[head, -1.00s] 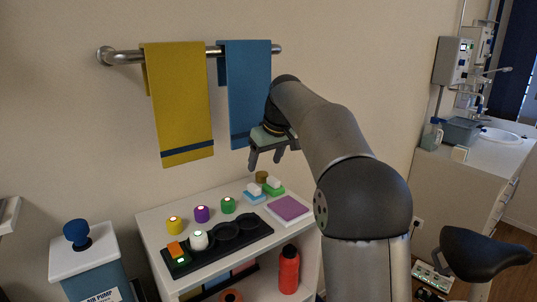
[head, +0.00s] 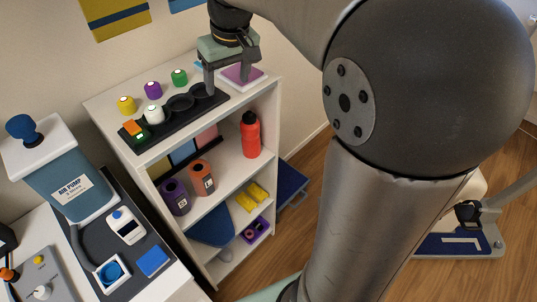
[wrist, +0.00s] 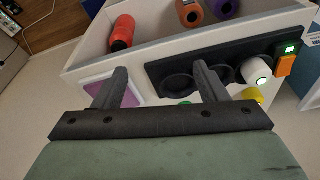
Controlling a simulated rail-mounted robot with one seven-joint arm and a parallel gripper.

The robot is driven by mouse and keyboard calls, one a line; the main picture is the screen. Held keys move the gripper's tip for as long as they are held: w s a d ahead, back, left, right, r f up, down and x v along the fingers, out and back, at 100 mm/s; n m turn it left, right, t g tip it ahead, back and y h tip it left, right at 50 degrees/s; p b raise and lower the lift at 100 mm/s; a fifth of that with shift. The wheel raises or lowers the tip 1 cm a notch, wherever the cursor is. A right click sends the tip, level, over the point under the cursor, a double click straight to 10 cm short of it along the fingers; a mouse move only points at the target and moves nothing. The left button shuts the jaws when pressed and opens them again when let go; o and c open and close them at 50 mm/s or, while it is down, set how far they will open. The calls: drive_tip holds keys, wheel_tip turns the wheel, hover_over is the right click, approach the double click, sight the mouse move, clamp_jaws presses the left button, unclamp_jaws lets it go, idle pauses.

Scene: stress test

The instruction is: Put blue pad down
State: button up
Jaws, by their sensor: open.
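My gripper (head: 227,88) is open and empty, above the right part of the shelf top; it also shows in the wrist view (wrist: 158,90). A blue pad (head: 183,152) stands between a yellow pad (head: 160,168) and a pink pad (head: 206,136) on the shelf below. A separate flat blue block (head: 153,261) lies on a dark mat at lower left. I cannot tell which of these blue pieces the task names. A purple pad (head: 243,73) on a white base lies beside the gripper, partly hidden by it.
A black tray (head: 163,116) with round wells lies along the shelf top's front, holding white and orange items. Yellow, purple and green knobs (head: 152,90) stand behind it. A red bottle (head: 250,135) stands on the shelf below. The air pump (head: 65,175) is at left.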

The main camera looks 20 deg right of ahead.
drive_tip(key=s+f+m, duration=0.1)
drive_tip(key=s+f, duration=0.6)
drive_tip(key=s, duration=0.4)
drive_tip(key=s+f+m+g, duration=0.1)
drive_tip(key=s+f, duration=0.6)
drive_tip(key=s, duration=0.4)
drive_tip(key=shift+s+a+f+g+h, duration=0.2)
drive_tip(key=shift+f+g+h, duration=0.1)
drive_tip(key=shift+f+h, duration=0.1)
drive_tip(key=shift+w, duration=0.1)
drive_tip(key=shift+c, duration=1.1)
drive_tip(key=shift+r, duration=0.1)
